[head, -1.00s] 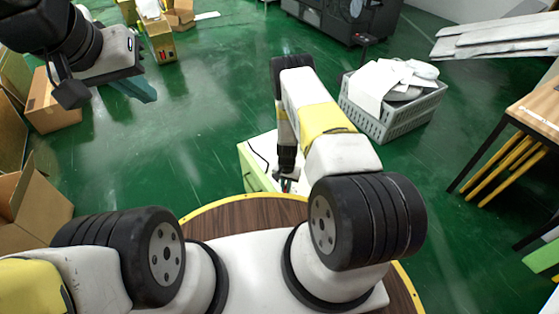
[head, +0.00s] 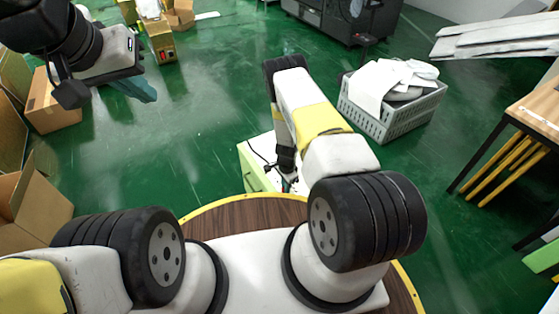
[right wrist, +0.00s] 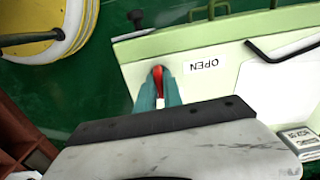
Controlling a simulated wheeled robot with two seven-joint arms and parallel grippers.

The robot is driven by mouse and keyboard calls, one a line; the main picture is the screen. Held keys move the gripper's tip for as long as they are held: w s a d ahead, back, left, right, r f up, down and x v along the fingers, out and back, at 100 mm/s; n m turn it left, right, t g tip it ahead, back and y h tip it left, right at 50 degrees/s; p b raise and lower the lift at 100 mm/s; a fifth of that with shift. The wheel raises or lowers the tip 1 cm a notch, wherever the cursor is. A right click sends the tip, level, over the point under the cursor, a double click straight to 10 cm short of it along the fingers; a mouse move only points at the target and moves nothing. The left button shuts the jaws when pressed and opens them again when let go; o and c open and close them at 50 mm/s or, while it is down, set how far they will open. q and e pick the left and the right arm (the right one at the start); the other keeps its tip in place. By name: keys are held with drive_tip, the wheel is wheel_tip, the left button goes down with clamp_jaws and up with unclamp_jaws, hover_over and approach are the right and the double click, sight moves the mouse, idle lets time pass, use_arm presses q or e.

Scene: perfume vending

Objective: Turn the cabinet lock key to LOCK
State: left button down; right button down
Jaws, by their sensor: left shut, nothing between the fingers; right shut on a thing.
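The cabinet (head: 254,171) is a low pale green box with a white top, beyond the round wooden edge in the head view. In the right wrist view its top panel (right wrist: 232,85) carries an upside-down OPEN label (right wrist: 205,63). The red key (right wrist: 157,76) stands to the left of that label. My right gripper (right wrist: 158,92), with teal fingers, is shut on the key; it also shows small in the head view (head: 287,184). My left gripper (head: 141,91) is shut and empty, high at the upper left, away from the cabinet. No LOCK lettering can be read.
A grey crate of white items (head: 393,118) stands right of my right arm. Cardboard boxes (head: 50,105) are at the left. The green floor between is clear.

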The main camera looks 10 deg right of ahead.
idle(0.4)
drive_tip(key=shift+w, duration=0.1)
drive_tip(key=c, duration=1.5)
unclamp_jaws()
wheel_tip(320, 180, up, 8)
drive_tip(key=shift+f, duration=0.1)
